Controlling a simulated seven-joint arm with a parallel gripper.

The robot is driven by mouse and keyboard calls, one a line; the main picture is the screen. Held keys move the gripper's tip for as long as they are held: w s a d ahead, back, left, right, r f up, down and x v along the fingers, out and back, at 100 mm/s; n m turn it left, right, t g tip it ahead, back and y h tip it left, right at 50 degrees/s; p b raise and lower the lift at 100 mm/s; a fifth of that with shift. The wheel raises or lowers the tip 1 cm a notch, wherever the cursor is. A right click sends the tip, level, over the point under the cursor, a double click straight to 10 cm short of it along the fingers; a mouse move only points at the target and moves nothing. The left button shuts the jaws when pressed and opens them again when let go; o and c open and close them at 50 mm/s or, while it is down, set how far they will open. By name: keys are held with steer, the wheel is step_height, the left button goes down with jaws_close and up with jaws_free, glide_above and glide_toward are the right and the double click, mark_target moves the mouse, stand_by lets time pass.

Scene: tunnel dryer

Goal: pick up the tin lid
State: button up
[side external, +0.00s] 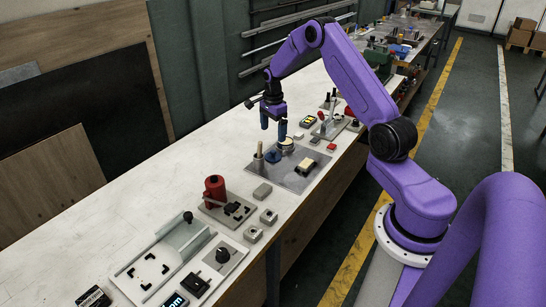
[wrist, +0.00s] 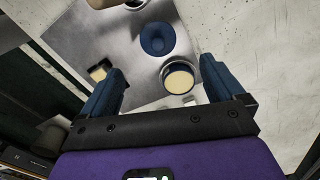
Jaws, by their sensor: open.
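A round tin (side external: 286,147) stands on the grey metal plate (side external: 298,183), below my gripper. In the wrist view the tin (wrist: 178,78) has a dark side, a bright rim and a flat cream top. I cannot tell whether that top is the lid or the tin's contents. A round dark-blue piece with a darker middle (wrist: 157,40) sits beside the tin, apart from it. My gripper (side external: 273,125) is open and empty, pointing down above the tin. In the wrist view the tin lies between the spread fingers (wrist: 160,72), nearer the right finger, and neither finger visibly touches it.
A tan-and-dark block (side external: 306,166) lies on the plate's right part. A wooden-topped post (side external: 258,153) stands at its left. A red cylinder fixture (side external: 214,188) is nearer the camera. Small switches and blocks crowd the bench's right edge; the bench's left side (side external: 150,160) is clear.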

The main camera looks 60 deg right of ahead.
mark_target(273, 151)
step_height(273, 151, down, 9)
steer(key=shift+s+a+f, duration=0.1)
steer(key=shift+a+f, duration=0.05)
stand_by(0.4)
steer(key=c, duration=1.1)
